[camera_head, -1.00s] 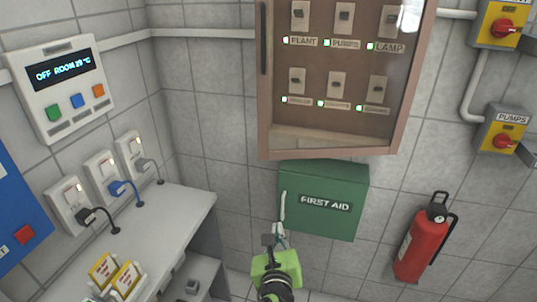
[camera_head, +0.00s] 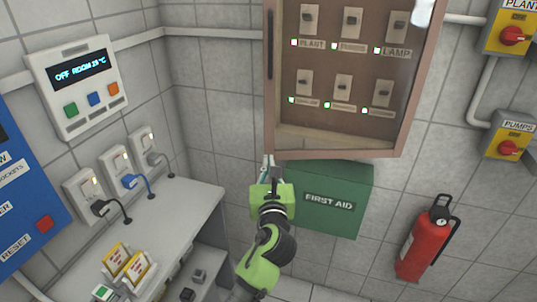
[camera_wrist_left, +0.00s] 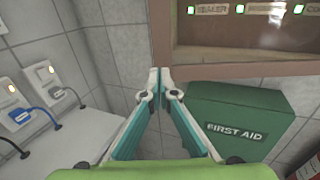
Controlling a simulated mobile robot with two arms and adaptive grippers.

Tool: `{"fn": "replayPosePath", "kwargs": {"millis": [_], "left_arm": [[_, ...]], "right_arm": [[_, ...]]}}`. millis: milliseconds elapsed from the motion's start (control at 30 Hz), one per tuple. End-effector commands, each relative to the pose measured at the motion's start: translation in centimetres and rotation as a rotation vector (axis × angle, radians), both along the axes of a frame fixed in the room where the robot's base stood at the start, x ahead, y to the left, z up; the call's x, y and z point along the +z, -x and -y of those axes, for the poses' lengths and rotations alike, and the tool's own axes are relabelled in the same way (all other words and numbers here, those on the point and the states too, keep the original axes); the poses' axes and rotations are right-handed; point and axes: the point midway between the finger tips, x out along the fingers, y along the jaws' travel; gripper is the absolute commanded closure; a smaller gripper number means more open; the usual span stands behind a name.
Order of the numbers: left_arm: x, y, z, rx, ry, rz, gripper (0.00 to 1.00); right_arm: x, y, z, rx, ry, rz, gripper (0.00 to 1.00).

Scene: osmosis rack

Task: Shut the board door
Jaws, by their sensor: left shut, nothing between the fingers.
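The board (camera_head: 335,140) is a brown-framed wall case with rows of labelled switches, at the upper middle of the head view. Its door has a brown frame (camera_head: 269,110) with a dark upright handle (camera_head: 270,45) on the left side; I cannot tell how far ajar it stands. In the wrist view the door's lower left frame (camera_wrist_left: 161,40) is straight ahead of the fingers. My left gripper (camera_head: 268,160) is shut and empty, its tips just below or at that lower left corner; contact is unclear. The tips also show in the wrist view (camera_wrist_left: 159,76). My right gripper is out of view.
A green first aid box (camera_head: 340,215) is on the wall just below the board, right of my gripper. A red extinguisher (camera_head: 427,240) and yellow switch boxes (camera_head: 507,145) are to the right. A grey bench (camera_head: 190,205) with plugged sockets above is to the left.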

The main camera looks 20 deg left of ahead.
Motion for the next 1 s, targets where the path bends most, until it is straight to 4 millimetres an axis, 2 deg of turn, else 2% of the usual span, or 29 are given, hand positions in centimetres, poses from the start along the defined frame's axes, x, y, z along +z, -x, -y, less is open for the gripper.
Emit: {"fn": "replayPosePath", "kwargs": {"millis": [100,200,733,867,1000], "left_arm": [[0.1,-1.5,-0.5,0.000,0.000,-0.001,1.00],[0.1,-2.3,-0.8,0.000,0.001,-0.001,1.00],[0.0,-3.2,-1.1,-0.001,0.000,0.000,1.00],[0.0,-5.4,-1.8,-0.002,-0.002,0.000,1.00],[0.2,-8.7,-2.9,-0.027,-0.007,0.002,1.00]], "right_arm": [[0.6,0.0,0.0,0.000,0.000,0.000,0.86],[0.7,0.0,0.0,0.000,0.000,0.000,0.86],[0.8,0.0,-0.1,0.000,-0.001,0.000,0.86],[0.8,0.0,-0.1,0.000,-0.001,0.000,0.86],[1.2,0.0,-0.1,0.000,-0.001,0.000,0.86]]}}
